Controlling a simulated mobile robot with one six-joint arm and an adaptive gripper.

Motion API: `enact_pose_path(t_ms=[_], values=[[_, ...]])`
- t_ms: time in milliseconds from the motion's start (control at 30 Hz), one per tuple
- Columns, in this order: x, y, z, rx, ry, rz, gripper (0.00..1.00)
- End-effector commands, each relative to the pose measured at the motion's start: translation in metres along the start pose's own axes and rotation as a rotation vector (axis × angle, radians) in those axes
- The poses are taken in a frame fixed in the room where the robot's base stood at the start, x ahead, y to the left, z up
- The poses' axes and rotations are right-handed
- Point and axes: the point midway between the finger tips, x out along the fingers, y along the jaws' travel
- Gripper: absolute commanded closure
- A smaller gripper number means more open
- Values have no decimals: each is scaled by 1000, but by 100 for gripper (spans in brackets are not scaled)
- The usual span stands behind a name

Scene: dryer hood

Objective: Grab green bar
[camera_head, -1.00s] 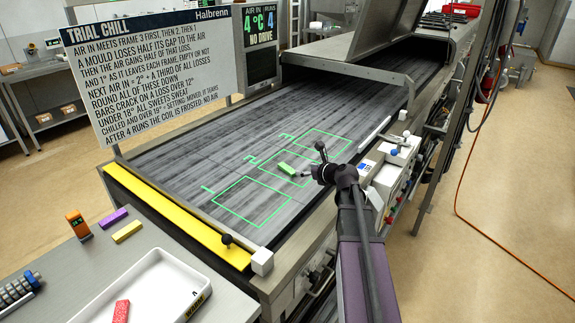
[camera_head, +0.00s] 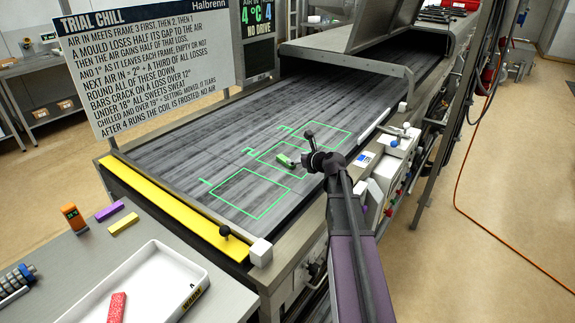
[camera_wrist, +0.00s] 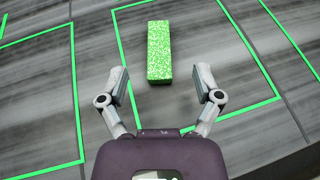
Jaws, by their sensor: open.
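The green bar (camera_head: 284,160) lies on the dark belt inside the middle green frame, marked 2. In the wrist view the speckled green bar (camera_wrist: 159,52) lies lengthwise just beyond my gripper (camera_wrist: 165,78), centred between the line of its two fingers. My gripper is open and empty, with its fingertips apart on either side of the bar's near end. In the head view my gripper (camera_head: 298,163) is small and partly hidden by my own wrist, close to the bar's right end.
Frames 1 (camera_head: 250,193) and 3 on the belt look empty. A yellow strip (camera_head: 170,207) edges the belt. At front left are a white tray (camera_head: 135,285) with a red bar (camera_head: 116,307), purple (camera_head: 110,211) and yellow (camera_head: 123,224) bars, and an orange device (camera_head: 74,218). A hood covers the belt's far end.

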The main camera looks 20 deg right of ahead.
Motion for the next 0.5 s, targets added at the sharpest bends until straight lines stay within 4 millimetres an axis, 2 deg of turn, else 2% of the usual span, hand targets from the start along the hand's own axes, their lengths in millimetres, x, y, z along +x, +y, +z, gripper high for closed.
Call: enact_pose_path(t_ms=[33,200,500], values=[[11,-1,-2,-1,0,1,17],[30,-1,-1,0,-1,0,17],[35,-1,0,1,0,-2,17]])
